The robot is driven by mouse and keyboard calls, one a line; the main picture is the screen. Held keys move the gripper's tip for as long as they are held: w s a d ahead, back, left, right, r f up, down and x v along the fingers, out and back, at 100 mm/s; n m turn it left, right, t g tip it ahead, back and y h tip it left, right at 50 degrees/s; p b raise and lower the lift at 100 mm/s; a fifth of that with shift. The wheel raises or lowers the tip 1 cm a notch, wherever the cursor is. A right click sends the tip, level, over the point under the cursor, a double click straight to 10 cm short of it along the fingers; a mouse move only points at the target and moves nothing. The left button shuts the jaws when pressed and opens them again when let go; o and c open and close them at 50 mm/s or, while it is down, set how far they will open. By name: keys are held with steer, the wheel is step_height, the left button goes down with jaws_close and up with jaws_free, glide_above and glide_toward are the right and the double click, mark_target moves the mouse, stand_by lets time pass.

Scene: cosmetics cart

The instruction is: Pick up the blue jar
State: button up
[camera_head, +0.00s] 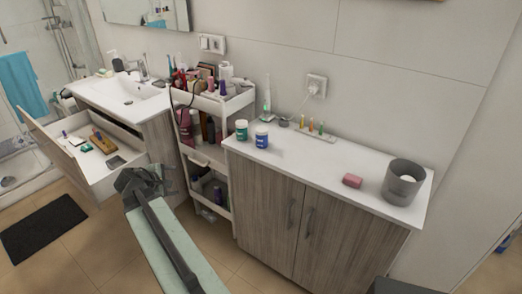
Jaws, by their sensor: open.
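My gripper (138,182) is at the end of my arm, lower left of the jar and in front of the open drawer and the cart. It is apart from the blue jar and holds nothing that I can see. The fingertips are small and dark in this view.
The white cart (226,107), crowded with cosmetics, stands left of the cabinet top (330,165). An open drawer (95,178) juts out at left. An electric toothbrush (267,97) stands behind the jar. A pink block (352,181) and grey bin (403,182) stand right. The middle top is clear.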

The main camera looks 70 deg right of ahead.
mark_target(260, 135)
steer(key=s+d+r+n+g+h+b, duration=0.1)
steer(key=s+d+n, duration=0.3)
steer(key=s+d, duration=0.4)
steer(key=s+d+r+n+g+h+b, duration=0.1)
steer(key=s+d+r+n+h+b, duration=0.2)
steer(key=s+d, duration=0.5)
steer(key=s+d+r+n+g+h+b, duration=0.1)
steer(key=s+d+r+n+h+b, duration=0.1)
steer(key=s+d, duration=0.6)
steer(key=shift+d+r+n+h, duration=0.25)
steer(key=shift+d+n+h, duration=0.2)
steer(key=shift+d+n, duration=0.4)
steer(key=shift+d+r+n+h, duration=0.25)
steer(key=shift+d+n+h, duration=0.25)
steer(key=shift+d, duration=0.65)
steer(key=d, duration=0.2)
steer(key=shift+d, duration=0.3)
steer(key=d, duration=0.2)
steer(key=d+f+b, duration=0.1)
steer(key=d, duration=0.1)
steer(key=shift+w+d+f, duration=0.1)
steer(key=shift+d, duration=0.5)
steer(key=c, duration=1.6)
step_height(260, 135, up, 14)
steer(key=p, duration=1.3)
steer(key=shift+p, duration=0.35)
